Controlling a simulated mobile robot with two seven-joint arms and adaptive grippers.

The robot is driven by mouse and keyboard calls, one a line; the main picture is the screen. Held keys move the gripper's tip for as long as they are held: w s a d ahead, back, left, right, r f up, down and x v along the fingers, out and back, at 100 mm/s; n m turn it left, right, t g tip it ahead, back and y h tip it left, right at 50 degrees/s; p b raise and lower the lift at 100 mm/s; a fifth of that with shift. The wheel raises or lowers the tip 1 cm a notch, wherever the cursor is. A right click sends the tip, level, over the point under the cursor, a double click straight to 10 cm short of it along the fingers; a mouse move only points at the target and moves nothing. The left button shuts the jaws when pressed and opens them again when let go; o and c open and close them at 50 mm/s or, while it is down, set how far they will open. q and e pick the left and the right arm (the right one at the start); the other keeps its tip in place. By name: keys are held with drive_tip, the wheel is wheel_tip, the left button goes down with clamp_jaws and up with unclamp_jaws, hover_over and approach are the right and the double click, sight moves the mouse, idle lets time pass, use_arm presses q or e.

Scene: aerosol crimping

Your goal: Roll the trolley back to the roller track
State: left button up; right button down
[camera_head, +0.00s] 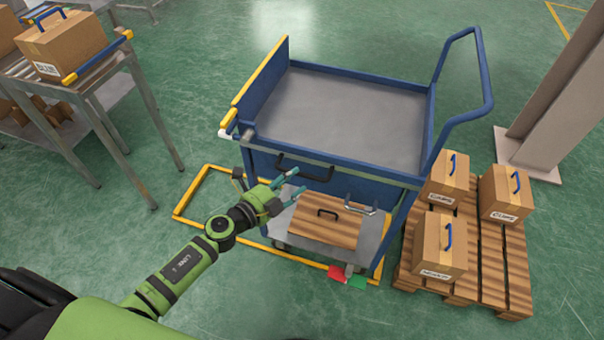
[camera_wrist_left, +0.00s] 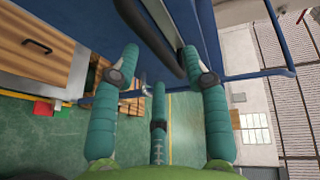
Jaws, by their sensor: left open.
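The blue trolley (camera_head: 345,105) stands in the middle of the head view, with an empty grey top tray and a blue push handle (camera_head: 487,75) at its right. A black bar handle (camera_head: 318,177) is on its near side. My left gripper (camera_head: 301,183) is open just in front of that side, close to the bar. In the left wrist view the bar (camera_wrist_left: 150,40) shows between the open fingers; I cannot tell whether they touch it. The roller track (camera_head: 85,75) stands at the upper left, apart from the trolley, with a carton on it. My right gripper is not in view.
A wooden case (camera_head: 320,232) lies on the trolley's lower shelf. A yellow floor outline (camera_head: 190,197) runs around the trolley's base. A pallet (camera_head: 487,265) with cartons stands close at right, a post (camera_head: 550,105) behind it. Green floor lies free between track and trolley.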

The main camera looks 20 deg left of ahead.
sight(300, 174)
use_arm(q)
drive_tip(key=x, duration=0.3)
drive_tip(key=shift+w+d+f, duration=0.1)
drive_tip(key=shift+w+d, duration=0.05)
drive_tip(key=shift+w, duration=0.2)
drive_tip(key=shift+w+d, duration=0.15)
drive_tip(key=shift+w, duration=0.1)
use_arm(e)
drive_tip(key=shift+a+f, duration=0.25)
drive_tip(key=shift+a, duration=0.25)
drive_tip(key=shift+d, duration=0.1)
use_arm(q)
clamp_jaws()
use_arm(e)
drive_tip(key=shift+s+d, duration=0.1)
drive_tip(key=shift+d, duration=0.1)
